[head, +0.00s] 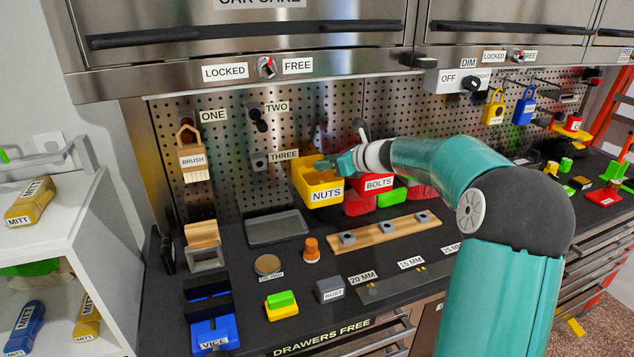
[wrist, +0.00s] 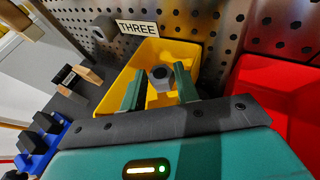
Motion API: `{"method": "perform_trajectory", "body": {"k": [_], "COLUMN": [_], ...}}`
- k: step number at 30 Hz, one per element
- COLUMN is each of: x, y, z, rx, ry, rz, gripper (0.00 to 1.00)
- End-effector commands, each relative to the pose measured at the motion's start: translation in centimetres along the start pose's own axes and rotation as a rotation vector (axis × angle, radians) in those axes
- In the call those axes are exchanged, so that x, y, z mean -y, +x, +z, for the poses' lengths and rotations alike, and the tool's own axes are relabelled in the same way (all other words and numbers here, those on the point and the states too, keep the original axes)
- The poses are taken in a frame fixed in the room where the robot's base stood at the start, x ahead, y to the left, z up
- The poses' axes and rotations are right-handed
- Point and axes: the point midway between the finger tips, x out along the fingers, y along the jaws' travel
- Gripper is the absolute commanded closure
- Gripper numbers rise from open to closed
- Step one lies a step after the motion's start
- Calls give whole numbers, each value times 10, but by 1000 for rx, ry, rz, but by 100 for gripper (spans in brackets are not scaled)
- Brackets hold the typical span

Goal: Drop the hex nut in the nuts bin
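The yellow nuts bin (head: 325,195), labelled NUTS, is mounted at the pegboard's foot and also fills the middle of the wrist view (wrist: 118,98). My gripper (head: 328,163) reaches in from the right and is over the bin's opening. In the wrist view its two green fingers (wrist: 160,78) stand either side of the grey hex nut (wrist: 160,74). The bin's floor is partly hidden by my fingers.
The red bolts bin (head: 360,201) is directly right of the nuts bin. A wooden strip with grey blocks (head: 385,232) and a grey tray (head: 277,229) lie on the bench in front.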

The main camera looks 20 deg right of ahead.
Motion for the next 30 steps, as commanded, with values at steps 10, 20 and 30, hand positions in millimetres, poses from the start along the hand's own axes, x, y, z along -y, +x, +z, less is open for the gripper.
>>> {"method": "perform_trajectory", "body": {"k": [10,20,30], "x": [0,1,1], "y": [0,-37,-110], "z": [0,1,1], "rx": [0,0,0], "ry": [0,-1,-1], "rz": [0,-5,-3], "gripper": [48,48,48]}}
